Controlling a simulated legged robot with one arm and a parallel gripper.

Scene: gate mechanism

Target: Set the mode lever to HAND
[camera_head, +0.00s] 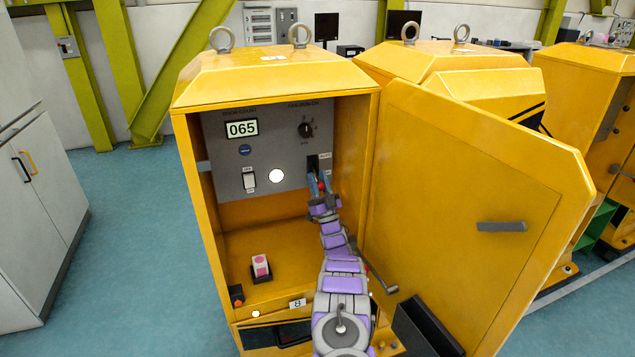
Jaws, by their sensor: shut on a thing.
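The mode lever (321,185) sits at the right side of the grey control panel (225,157) inside the open yellow cabinet (187,175). Only a small red part of it shows between my fingers. The dark lever slot (313,163) is just above, with small labels beside it that I cannot read clearly.
The cabinet door (460,200) stands open to the right, close to my arm. A pink-and-white block (260,265) sits on the cabinet floor.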

